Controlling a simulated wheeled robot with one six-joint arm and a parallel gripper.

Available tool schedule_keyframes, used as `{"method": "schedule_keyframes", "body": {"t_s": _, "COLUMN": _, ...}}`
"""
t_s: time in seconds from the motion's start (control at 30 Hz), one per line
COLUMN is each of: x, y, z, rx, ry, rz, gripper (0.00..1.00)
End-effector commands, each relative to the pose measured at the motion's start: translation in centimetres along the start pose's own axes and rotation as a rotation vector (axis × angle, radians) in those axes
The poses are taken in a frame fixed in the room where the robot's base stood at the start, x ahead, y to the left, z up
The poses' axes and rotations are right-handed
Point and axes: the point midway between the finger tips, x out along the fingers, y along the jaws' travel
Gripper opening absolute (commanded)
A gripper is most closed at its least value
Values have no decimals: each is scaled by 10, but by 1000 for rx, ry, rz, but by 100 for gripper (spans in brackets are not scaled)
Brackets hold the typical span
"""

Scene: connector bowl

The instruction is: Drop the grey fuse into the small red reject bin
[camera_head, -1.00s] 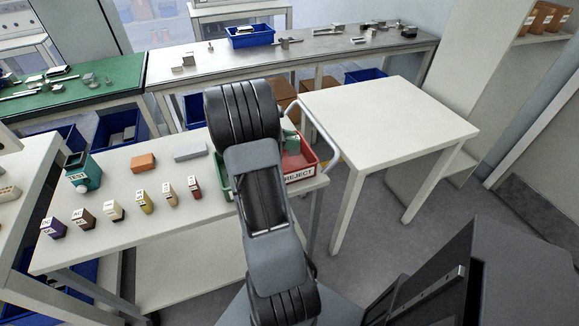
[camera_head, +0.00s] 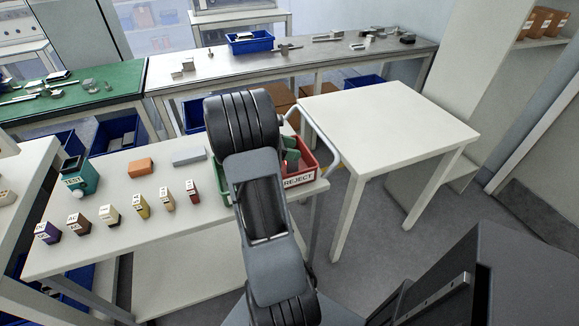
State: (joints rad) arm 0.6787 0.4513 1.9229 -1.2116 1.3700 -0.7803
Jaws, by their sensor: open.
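The small red reject bin (camera_head: 301,180), labelled REJECT, stands at the right end of the white table (camera_head: 150,248). My arm covers its left part. Dark green shapes (camera_head: 291,155) and a small red one show inside it; I cannot tell what they are. I cannot make out a grey fuse for certain. A flat grey block (camera_head: 188,157) lies towards the back of the table. My gripper's fingers are hidden behind my arm, which rises through the middle of the view.
A green bin (camera_head: 221,180) is partly hidden left of my arm. Several small labelled blocks stand in a row on the table, with an orange block (camera_head: 140,167) and a teal TEST box (camera_head: 80,178) behind. A bare white table (camera_head: 390,125) stands at right.

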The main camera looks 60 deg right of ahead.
Motion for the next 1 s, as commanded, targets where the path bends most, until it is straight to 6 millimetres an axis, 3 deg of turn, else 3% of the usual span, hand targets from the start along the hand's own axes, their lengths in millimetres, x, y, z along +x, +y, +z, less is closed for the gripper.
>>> {"method": "schedule_keyframes", "body": {"t_s": 0.17, "x": -11, "y": 1, "z": 0, "rx": 0, "ry": -1, "rz": 3, "gripper": 52}}
{"method": "schedule_keyframes", "body": {"t_s": 0.7, "x": -112, "y": 0, "z": 0, "rx": -1, "ry": 1, "rz": 3, "gripper": 52}}
{"method": "schedule_keyframes", "body": {"t_s": 1.0, "x": -136, "y": 0, "z": 0, "rx": 0, "ry": 1, "rz": 1, "gripper": 52}}
